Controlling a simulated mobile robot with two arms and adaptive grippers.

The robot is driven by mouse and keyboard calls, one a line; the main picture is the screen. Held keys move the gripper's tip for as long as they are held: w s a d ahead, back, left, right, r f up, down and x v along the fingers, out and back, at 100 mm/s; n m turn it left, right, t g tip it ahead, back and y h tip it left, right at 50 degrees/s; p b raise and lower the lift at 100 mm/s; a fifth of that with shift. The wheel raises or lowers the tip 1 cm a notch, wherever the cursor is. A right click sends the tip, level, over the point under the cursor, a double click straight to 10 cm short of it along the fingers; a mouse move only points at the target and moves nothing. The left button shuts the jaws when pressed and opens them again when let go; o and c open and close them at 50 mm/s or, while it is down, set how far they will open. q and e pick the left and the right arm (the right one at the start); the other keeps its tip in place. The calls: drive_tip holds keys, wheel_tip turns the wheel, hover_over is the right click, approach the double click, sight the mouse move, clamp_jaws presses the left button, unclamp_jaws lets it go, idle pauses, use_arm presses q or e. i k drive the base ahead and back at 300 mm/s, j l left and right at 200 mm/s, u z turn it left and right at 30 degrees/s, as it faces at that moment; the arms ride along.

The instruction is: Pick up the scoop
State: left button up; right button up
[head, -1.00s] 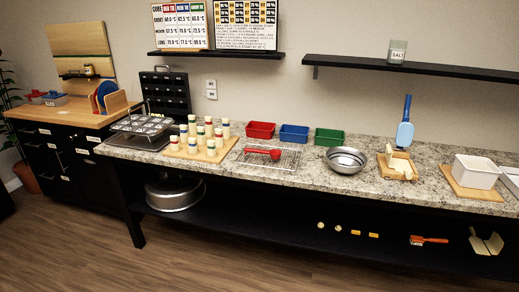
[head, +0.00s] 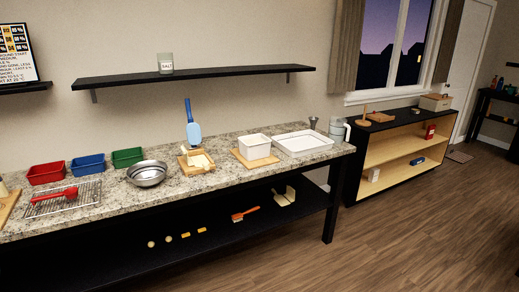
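A red scoop (head: 70,193) with a rounded bowl and a straight handle lies on a wire rack (head: 92,202) at the left of the granite counter (head: 120,205). Its handle points left and its bowl is at the right end. Neither of my grippers is in the head view, so nothing shows near the scoop.
Red (head: 46,173), blue (head: 87,164) and green (head: 127,157) bins stand behind the rack. A metal bowl (head: 147,174) is to its right. A blue utensil (head: 193,130) stands farther right, before a white tub (head: 254,147) and tray (head: 302,143). The floor (head: 400,230) is clear.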

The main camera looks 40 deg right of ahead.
sight(55, 197)
drive_tip(key=z, duration=1.05)
drive_tip(key=i+j, duration=0.1)
drive_tip(key=j, duration=0.2)
drive_tip(key=i+j, duration=0.1)
drive_tip(key=j, duration=0.2)
drive_tip(key=z, duration=0.05)
